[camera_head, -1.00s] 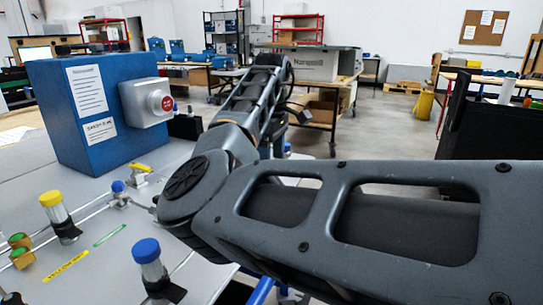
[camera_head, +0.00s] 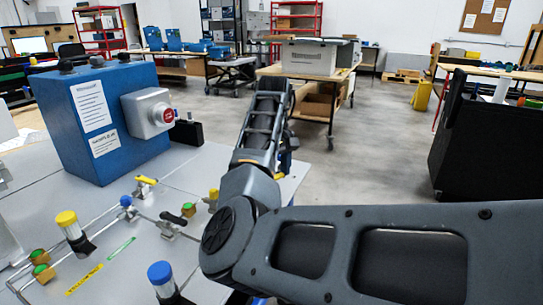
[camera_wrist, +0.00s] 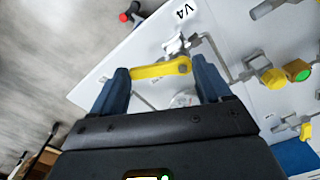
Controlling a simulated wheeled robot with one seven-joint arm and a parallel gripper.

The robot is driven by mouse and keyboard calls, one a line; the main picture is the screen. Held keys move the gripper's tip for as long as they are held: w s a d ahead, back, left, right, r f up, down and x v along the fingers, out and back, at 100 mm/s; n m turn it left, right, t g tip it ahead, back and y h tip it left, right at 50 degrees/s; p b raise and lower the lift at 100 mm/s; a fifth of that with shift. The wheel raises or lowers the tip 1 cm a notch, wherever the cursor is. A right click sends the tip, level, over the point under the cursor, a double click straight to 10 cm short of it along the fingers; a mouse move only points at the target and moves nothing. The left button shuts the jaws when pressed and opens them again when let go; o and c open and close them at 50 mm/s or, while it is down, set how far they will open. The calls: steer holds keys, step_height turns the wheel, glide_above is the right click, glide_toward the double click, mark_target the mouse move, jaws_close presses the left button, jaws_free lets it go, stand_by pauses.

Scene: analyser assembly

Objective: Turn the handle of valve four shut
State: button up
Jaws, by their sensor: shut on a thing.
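In the wrist view, the yellow handle (camera_wrist: 160,70) of valve four lies between the two dark blue fingers of my gripper (camera_wrist: 164,82), which is shut on it. The handle runs nearly sideways in the picture, from finger to finger. The metal valve body (camera_wrist: 177,46) is just beyond it. The "V4" label (camera_wrist: 186,11) is on the white panel above the valve. In the head view my arm covers the gripper, and I cannot make out valve four for sure there.
A yellow-handled valve (camera_head: 146,181) and a black-handled valve (camera_head: 174,219) stand on the panel. A blue box (camera_head: 85,150) stands behind them. Yellow-capped (camera_head: 66,218) and blue-capped (camera_head: 160,273) tubes stand nearer. In the wrist view, a green-topped fitting (camera_wrist: 297,70) is at right.

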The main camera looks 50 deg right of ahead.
steer(key=m+p, duration=0.2)
steer(key=s+m+p, duration=0.1)
steer(key=m+p, duration=0.3)
steer(key=shift+s+a+r, duration=0.15)
steer(key=shift+a+r, duration=0.05)
steer(key=shift+a, duration=0.1)
steer(key=m+p, duration=0.1)
steer(key=m, duration=0.1)
steer(key=m+p, duration=0.1)
steer(key=shift+s+a+m+p, duration=0.25)
steer(key=shift+m+p, duration=0.1)
steer(key=shift+m, duration=0.05)
steer(key=shift+s+a+f+m+p, duration=0.15)
steer(key=shift+m+p, duration=0.2)
steer(key=shift+m, duration=0.3)
steer(key=shift+w+a+m+p, duration=0.15)
steer(key=shift+m+p, duration=0.2)
steer(key=shift+m, duration=0.3)
steer(key=shift+s, duration=0.1)
steer(key=o, duration=1)
step_height(320, 180, up, 8)
steer(key=shift+f, duration=0.15)
